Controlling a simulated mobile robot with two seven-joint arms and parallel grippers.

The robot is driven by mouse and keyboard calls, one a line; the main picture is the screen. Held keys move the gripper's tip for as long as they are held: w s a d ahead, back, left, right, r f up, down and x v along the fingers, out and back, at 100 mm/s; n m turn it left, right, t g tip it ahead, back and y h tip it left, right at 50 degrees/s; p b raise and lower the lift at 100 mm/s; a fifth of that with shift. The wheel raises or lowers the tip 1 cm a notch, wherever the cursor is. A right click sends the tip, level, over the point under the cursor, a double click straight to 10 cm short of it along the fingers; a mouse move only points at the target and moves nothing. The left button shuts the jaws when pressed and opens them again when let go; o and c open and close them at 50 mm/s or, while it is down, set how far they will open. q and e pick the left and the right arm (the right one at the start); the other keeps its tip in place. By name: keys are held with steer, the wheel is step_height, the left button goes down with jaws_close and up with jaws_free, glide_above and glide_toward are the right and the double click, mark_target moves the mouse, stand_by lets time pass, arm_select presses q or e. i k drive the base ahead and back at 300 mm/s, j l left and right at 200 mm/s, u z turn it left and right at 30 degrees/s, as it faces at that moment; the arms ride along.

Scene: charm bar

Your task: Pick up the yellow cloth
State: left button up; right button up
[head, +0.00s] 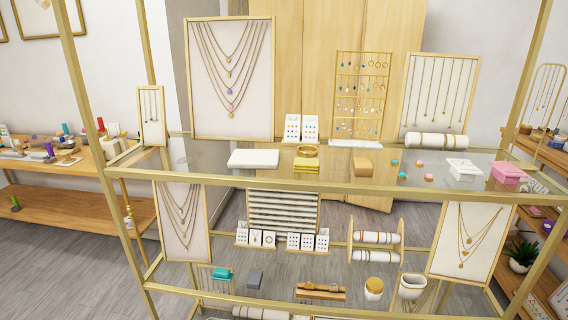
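A small yellow folded block that looks like the cloth (306,166) lies on the upper glass shelf, close to its front edge and near the middle. A gold bangle (307,150) shows just behind it; I cannot tell whether the two touch. A white flat box (254,158) lies to the left of the cloth, and a small tan wooden block (363,167) stands to its right, both apart from it. Neither of my grippers is in view.
The gold-framed shelf (330,186) has a front rail and corner posts. Necklace boards (205,110) and an earring rack (361,95) stand behind. Small turquoise and pink pieces, a white box (463,168) and a pink box (508,173) sit to the right.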

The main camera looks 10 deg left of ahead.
mark_target(302, 165)
steer(key=i+l, duration=0.2)
steer(key=l, duration=0.15)
steer(key=i+l, duration=0.15)
steer(key=l, duration=0.2)
steer(key=i+l+u, duration=0.1)
steer(key=l, duration=0.25)
steer(key=i+l, duration=0.4)
steer(key=l, duration=0.3)
steer(key=u, duration=0.05)
